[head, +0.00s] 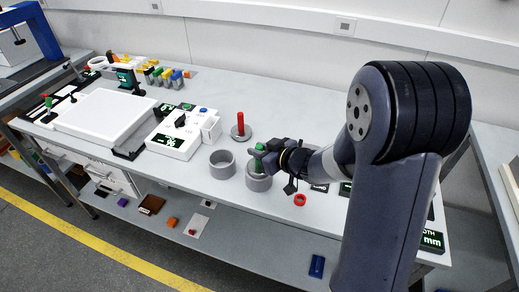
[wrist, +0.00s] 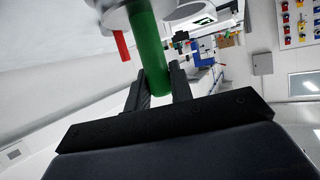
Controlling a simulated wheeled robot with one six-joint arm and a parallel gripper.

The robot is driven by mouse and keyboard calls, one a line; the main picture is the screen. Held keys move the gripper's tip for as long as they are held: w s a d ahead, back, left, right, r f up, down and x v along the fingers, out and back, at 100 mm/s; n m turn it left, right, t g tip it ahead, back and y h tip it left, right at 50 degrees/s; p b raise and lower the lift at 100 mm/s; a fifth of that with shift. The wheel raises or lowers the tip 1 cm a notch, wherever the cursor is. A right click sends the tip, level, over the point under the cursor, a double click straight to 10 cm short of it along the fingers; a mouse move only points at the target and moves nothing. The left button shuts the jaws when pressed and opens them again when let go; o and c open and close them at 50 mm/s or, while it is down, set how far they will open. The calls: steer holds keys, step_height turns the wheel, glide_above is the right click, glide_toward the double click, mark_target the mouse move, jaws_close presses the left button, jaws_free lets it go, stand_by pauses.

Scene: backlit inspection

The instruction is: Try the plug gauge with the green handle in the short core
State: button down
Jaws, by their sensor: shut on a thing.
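My gripper (head: 265,156) is shut on the green handle (head: 259,150) of a plug gauge, which stands about upright. It is directly above a grey ring-shaped core (head: 258,184). The gauge's lower end is partly hidden, and I cannot tell whether it is inside the core or just over it. A second grey core (head: 221,170) stands open and empty to the left. I cannot tell which core is the shorter. In the wrist view the green handle (wrist: 149,48) runs between my two black fingers (wrist: 158,85), with a pale round part at the top edge.
A red-handled plug gauge (head: 240,125) stands on the bench behind the cores. A white instrument box (head: 176,146) and a white panel (head: 104,112) are to the left. The bench behind my gripper is clear.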

steer(key=shift+r, duration=0.2)
steer(key=shift+r+p, duration=1.8)
steer(key=shift+p, duration=0.2)
step_height(320, 180, up, 5)
steer(key=p, duration=0.5)
